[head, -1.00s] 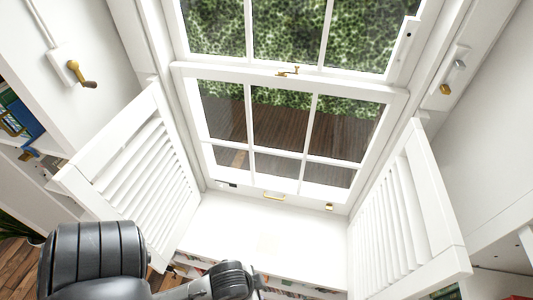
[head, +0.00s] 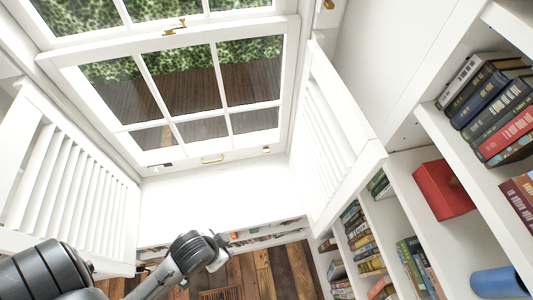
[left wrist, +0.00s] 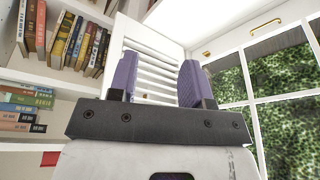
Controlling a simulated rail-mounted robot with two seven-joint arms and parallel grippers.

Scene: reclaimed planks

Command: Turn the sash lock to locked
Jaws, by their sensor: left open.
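The brass sash lock (head: 175,27) sits on the meeting rail of the white sash window, near the top of the head view. It is small, with a thin arm; I cannot tell its exact setting. My left gripper (left wrist: 157,78) shows in the left wrist view with two purple fingers apart and nothing between them. In the head view my left arm is low, below the window and well away from the lock. The sash lock is not clear in the left wrist view. My right gripper is not in view.
White louvred shutters stand open left (head: 65,185) and right (head: 325,140) of the window. A brass sash lift (head: 212,160) is on the bottom rail. Bookshelves with books and a red box (head: 441,190) fill the right. The white window seat (head: 220,190) is clear.

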